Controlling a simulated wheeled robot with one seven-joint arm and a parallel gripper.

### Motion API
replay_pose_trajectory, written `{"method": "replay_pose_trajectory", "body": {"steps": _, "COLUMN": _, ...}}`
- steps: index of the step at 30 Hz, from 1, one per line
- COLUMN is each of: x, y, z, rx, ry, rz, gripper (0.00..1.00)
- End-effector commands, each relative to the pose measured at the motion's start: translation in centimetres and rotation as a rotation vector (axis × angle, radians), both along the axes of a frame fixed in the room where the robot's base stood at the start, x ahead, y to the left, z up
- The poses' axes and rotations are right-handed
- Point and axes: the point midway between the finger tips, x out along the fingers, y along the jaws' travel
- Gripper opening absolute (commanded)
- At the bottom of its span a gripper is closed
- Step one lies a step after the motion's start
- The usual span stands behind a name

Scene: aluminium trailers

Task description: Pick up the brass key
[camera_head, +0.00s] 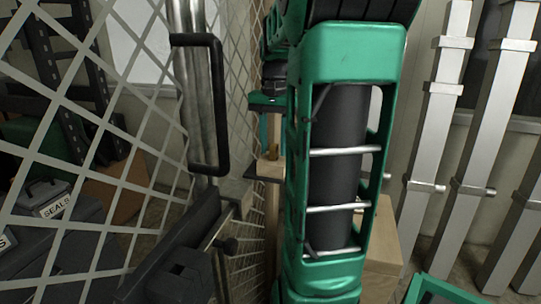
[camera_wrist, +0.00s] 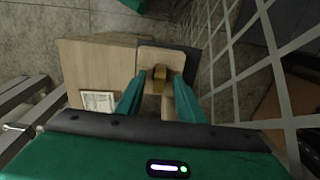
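The brass key (camera_wrist: 158,73) appears as a small yellow-brown piece at the end of a pale wooden block or post top (camera_wrist: 150,57) in the wrist view. My gripper (camera_wrist: 159,82) is open, with one green finger on each side of the key and visible gaps between. I cannot tell how far above the key the fingertips are. In the head view, a small brown-orange piece, likely the key (camera_head: 272,153), shows on the wooden post (camera_head: 268,169), left of my green arm. My arm hides part of that area.
White mesh fencing (camera_head: 100,150) with a black-handled post (camera_head: 205,100) stands close on the left. A wooden box (camera_wrist: 95,70) with a label is beside the post. Metal uprights (camera_head: 435,130) lean at the right. A case marked SEALS (camera_head: 47,198) sits behind the mesh.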

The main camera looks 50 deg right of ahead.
Motion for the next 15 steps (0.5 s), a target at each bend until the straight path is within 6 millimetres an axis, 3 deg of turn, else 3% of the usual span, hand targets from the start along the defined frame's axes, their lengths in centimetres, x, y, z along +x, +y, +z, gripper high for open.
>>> {"method": "replay_pose_trajectory", "body": {"steps": 9, "x": 0.00, "y": -0.03, "z": -0.51, "rx": -0.001, "ry": 0.000, "rz": 0.000, "gripper": 0.34}}
{"method": "replay_pose_trajectory", "body": {"steps": 13, "x": 0.00, "y": -0.03, "z": -0.50, "rx": -0.001, "ry": 0.000, "rz": 0.000, "gripper": 0.03}}
{"method": "replay_pose_trajectory", "body": {"steps": 15, "x": 0.00, "y": -0.03, "z": -0.50, "rx": -0.001, "ry": 0.000, "rz": 0.000, "gripper": 0.00}}
